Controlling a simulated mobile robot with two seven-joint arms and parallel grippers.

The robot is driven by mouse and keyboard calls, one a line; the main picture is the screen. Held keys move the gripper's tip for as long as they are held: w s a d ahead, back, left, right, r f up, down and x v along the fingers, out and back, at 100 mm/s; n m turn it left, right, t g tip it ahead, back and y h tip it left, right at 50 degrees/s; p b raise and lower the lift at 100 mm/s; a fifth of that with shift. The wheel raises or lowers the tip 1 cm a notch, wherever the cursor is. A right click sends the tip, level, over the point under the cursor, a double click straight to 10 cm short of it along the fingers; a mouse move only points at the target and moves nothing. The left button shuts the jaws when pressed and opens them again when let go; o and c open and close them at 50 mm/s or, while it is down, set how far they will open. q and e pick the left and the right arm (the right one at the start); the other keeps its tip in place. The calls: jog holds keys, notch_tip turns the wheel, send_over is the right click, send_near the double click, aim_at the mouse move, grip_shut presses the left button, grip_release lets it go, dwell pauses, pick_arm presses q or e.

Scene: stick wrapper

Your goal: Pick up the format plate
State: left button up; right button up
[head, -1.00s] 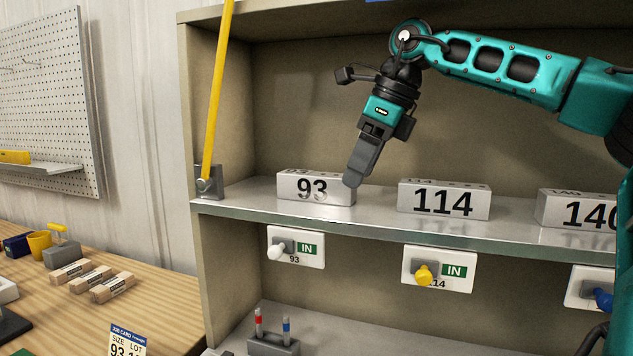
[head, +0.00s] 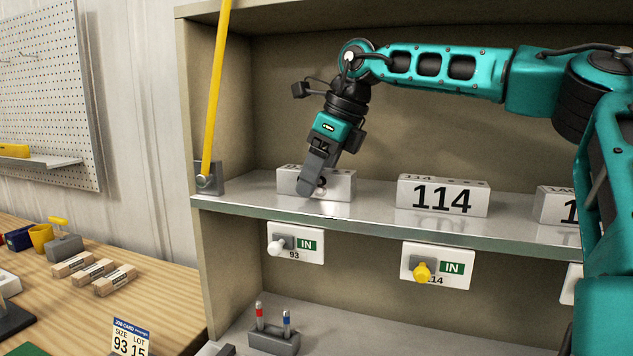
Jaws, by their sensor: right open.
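The format plate marked 93 (head: 340,185) is a pale metal block on the left part of the metal shelf (head: 350,218). My right gripper (head: 308,190) is open, pointing down in front of this block and hiding most of its number. I cannot tell whether the fingers touch it. Similar blocks marked 114 (head: 443,197) and, partly hidden by my right arm, one further right (head: 553,205) stand on the same shelf. A job card (head: 131,338) at the bottom left reads size 93. My left gripper is not in view.
Tags with a white knob (head: 276,247) and a yellow knob (head: 422,271) hang below the shelf edge. A yellow lever (head: 217,90) stands at the shelf's left end. Wooden blocks (head: 92,272) lie on the bench at left. A holder (head: 274,341) with red and blue sticks sits below.

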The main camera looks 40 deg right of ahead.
jog(key=shift+a, duration=0.1)
grip_shut()
dwell(0.6)
